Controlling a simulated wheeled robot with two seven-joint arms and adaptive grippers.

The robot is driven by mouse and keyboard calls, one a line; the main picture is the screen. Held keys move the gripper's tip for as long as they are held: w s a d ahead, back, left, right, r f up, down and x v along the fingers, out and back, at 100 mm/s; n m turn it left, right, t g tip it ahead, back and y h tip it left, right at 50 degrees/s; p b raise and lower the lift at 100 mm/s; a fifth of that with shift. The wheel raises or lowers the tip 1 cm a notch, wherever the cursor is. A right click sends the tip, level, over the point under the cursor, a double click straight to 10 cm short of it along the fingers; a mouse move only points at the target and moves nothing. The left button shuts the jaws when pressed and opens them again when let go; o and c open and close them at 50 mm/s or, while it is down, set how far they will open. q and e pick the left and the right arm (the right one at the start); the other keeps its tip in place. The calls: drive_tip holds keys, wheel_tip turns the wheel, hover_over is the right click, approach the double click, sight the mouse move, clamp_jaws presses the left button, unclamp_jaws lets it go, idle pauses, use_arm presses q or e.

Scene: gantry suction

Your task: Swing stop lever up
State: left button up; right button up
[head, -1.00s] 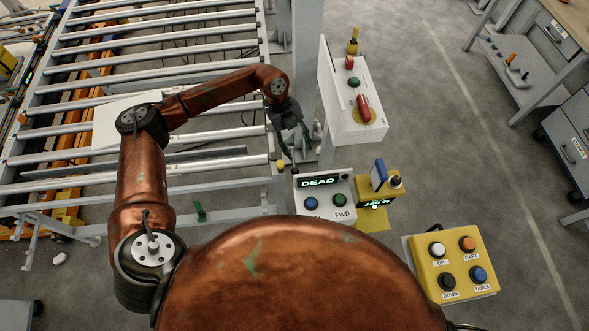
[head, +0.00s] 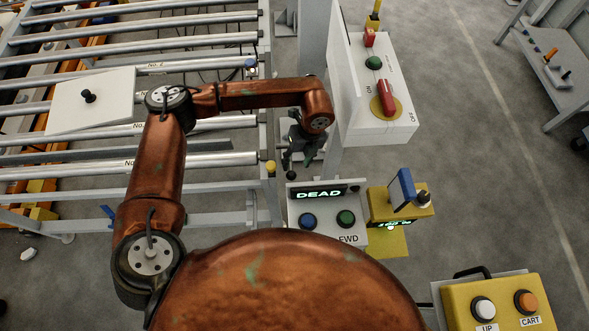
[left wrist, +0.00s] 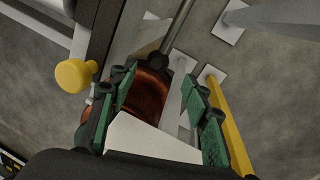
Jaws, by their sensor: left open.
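A yellow round knob (head: 270,167) shows at the near right corner of the roller conveyor. It may be the end of the stop lever; I cannot make out the lever's arm. The knob also shows in the left wrist view (left wrist: 75,75), left of and outside the fingers. My left gripper (head: 300,158) points down just right of the knob, apart from it. In the left wrist view the left gripper (left wrist: 163,108) has its green-padded fingers spread, with nothing held. My right gripper is not in view.
A white control box (head: 385,120) with a red handle stands right of the gripper. A DEAD/FWD panel (head: 328,222) sits close below it, beside a yellow box (head: 380,207). A white board (head: 65,112) lies on the rollers.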

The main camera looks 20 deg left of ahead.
sight(292, 173)
use_arm(q)
drive_tip(key=f, duration=0.2)
drive_tip(key=a+f+b, duration=0.1)
drive_tip(key=f, duration=0.2)
drive_tip(key=s+f, duration=0.1)
drive_tip(key=f, duration=0.1)
drive_tip(key=shift+a+f, duration=0.15)
drive_tip(key=shift+a, duration=0.05)
drive_tip(key=shift+c, duration=0.2)
clamp_jaws()
